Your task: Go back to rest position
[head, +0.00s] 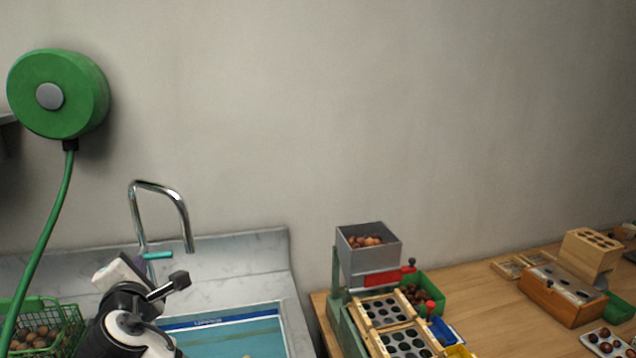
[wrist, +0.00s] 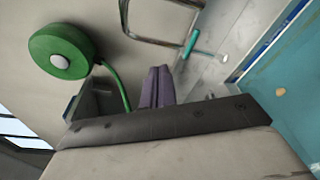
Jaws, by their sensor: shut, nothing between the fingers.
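My gripper shows in the wrist view (wrist: 156,86) with its two purple-grey fingers pressed together and nothing between them. In the head view, my gripper (head: 140,262) is at the lower left, just in front of the base of the chrome faucet (head: 160,187). My arm partly covers the left side of the sink there. The gripper appears to be in the air, but its exact distance from the faucet cannot be told.
The sink holds teal water (head: 235,340). A green hose reel (head: 60,93) hangs on the wall. A green basket of chestnuts (head: 45,335) stands at left.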

